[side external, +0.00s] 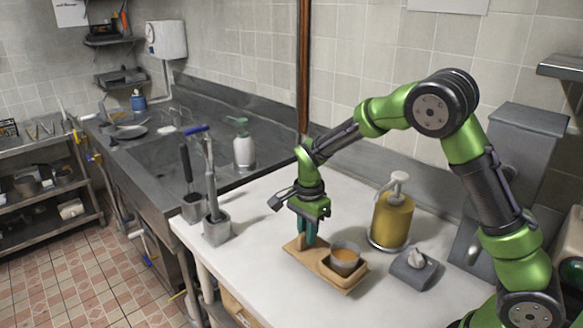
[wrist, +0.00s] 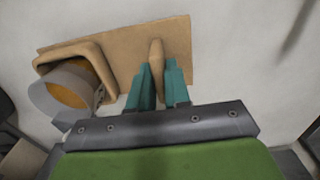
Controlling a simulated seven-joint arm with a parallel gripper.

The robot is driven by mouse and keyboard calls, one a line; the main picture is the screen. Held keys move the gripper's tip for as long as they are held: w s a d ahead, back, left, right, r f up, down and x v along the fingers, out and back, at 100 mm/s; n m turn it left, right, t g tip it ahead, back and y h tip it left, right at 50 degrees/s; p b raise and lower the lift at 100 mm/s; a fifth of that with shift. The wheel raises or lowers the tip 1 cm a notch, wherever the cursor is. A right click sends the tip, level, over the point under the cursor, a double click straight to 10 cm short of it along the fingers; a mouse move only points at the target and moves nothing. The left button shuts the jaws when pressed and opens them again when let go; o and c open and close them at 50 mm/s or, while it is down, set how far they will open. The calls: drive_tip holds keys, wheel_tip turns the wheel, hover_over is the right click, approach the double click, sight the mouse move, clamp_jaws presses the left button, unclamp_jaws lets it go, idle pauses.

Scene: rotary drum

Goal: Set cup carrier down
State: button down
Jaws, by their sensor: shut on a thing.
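The cup carrier (side external: 322,276) is a tan wooden tray with a raised rim around one end and an upright handle (wrist: 156,65) on the other. It is over the white counter near its front edge; I cannot tell whether it touches the surface. A clear cup (side external: 345,260) with amber liquid sits upright inside the rimmed end. The cup also shows at the left of the wrist view (wrist: 66,92). My gripper (side external: 306,235) points down, its teal fingers closed on both sides of the handle. In the side external view the fingers hide most of the handle.
A yellow pump bottle (side external: 392,220) stands behind the carrier. A grey block with a light lump on top (side external: 414,267) is to its right. Grey holders with upright tools (side external: 216,226) stand at the counter's left edge. The counter (side external: 262,222) left of the carrier is clear.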

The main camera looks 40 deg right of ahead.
drive_tip(key=a, duration=0.6)
drive_tip(key=shift+a, duration=0.35)
drive_tip(key=shift+a+r, duration=0.15)
drive_tip(key=shift+a, duration=0.2)
drive_tip(key=s+r, duration=0.2)
drive_tip(key=s, duration=0.2)
hover_over(324, 277)
drive_tip(key=shift+f, duration=0.3)
drive_tip(key=w+a, duration=0.1)
drive_tip(key=w, duration=0.4)
drive_tip(key=w+f, duration=0.1)
drive_tip(key=w, duration=0.4)
drive_tip(key=w+a, duration=0.1)
drive_tip(key=w, duration=0.4)
drive_tip(key=shift+a+f, duration=0.25)
drive_tip(key=shift+a, duration=0.05)
drive_tip(key=shift+f, duration=1.75)
drive_tip(key=c, duration=1.1)
unclamp_jaws()
